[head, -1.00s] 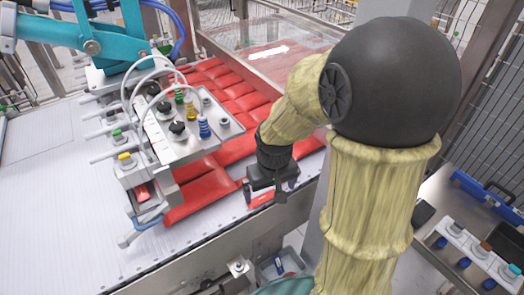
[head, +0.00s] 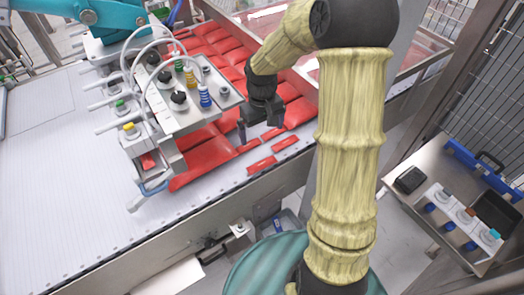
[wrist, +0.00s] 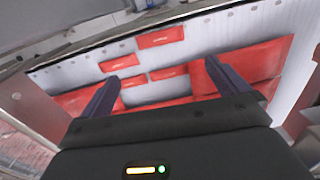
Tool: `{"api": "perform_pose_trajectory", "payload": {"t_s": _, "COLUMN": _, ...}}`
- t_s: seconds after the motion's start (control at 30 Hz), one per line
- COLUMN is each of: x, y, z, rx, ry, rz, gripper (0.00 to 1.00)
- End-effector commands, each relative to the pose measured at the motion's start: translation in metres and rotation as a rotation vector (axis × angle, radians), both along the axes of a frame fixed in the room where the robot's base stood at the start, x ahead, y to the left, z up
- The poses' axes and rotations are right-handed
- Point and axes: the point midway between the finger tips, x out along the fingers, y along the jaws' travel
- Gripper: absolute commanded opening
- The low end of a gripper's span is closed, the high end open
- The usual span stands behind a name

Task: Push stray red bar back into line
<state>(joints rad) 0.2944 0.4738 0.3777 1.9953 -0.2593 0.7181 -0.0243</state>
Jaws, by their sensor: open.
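Several small red bars lie loose on the white belt. One bar (head: 261,165) lies nearest the belt's near edge; it also shows at the top of the wrist view (wrist: 160,37). A second bar (head: 285,143) lies to its right and farther in. More small bars (wrist: 170,72) lie nearer the jaws in the wrist view. My gripper (head: 260,128) is open and empty, above the red goods inward of the edge bar and apart from it. Its two fingers (wrist: 165,75) show in the wrist view. Whether the fingertips touch any bar is unclear.
Rows of larger red packs (head: 207,150) lie under and beside the vacuum picker head (head: 190,110), just left of my gripper. The metal belt edge (head: 200,220) runs along the near side. The left belt is clear.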

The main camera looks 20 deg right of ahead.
Motion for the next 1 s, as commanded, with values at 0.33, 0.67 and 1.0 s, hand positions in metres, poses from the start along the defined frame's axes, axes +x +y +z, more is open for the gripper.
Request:
{"api": "perform_pose_trajectory", "payload": {"t_s": 0.33, "x": -0.001, "y": 0.000, "z": -0.056, "rx": 0.001, "ry": 0.005, "rz": 0.001, "gripper": 1.00}}
{"api": "perform_pose_trajectory", "payload": {"t_s": 0.67, "x": -0.001, "y": 0.000, "z": -0.109, "rx": 0.002, "ry": 0.005, "rz": 0.001, "gripper": 1.00}}
{"api": "perform_pose_trajectory", "payload": {"t_s": 1.0, "x": -0.001, "y": -0.001, "z": -0.151, "rx": 0.001, "ry": 0.002, "rz": -0.002, "gripper": 1.00}}
